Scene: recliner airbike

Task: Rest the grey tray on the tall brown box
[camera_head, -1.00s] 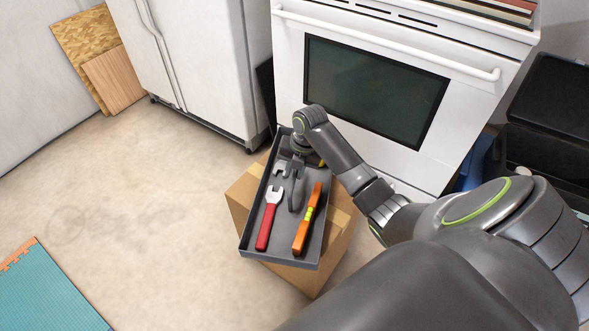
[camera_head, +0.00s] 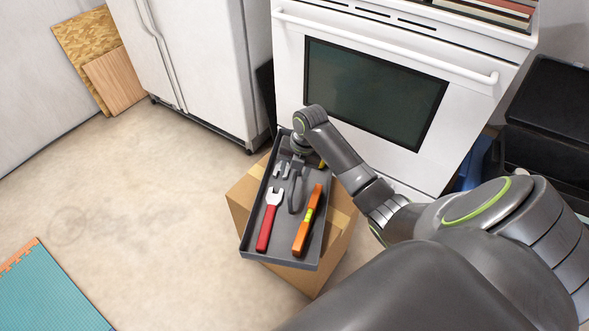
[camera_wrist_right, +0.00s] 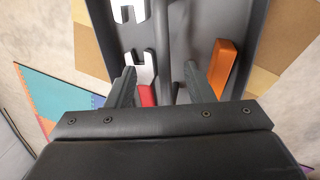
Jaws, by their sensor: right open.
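The grey tray (camera_head: 281,243) lies on top of the tall brown box (camera_head: 337,225) and overhangs its near edge. It also shows in the wrist view (camera_wrist_right: 213,18). A red-handled wrench (camera_head: 268,222) and an orange level (camera_head: 306,222) lie in it, with another grey wrench end beside them. The tray's dark grey handle (camera_wrist_right: 167,45) rises along its middle. My right gripper (camera_wrist_right: 160,76) is open, with its fingers apart on either side of the handle. In the head view the right gripper (camera_head: 295,165) is over the tray's far half, its fingertips partly hidden. My left gripper is out of view.
A white oven (camera_head: 375,90) stands behind the box and a white fridge (camera_head: 200,70) behind it to the left. Wooden boards (camera_head: 112,78) lean at the left wall. A teal mat (camera_head: 50,290) lies at lower left. The floor left of the box is clear.

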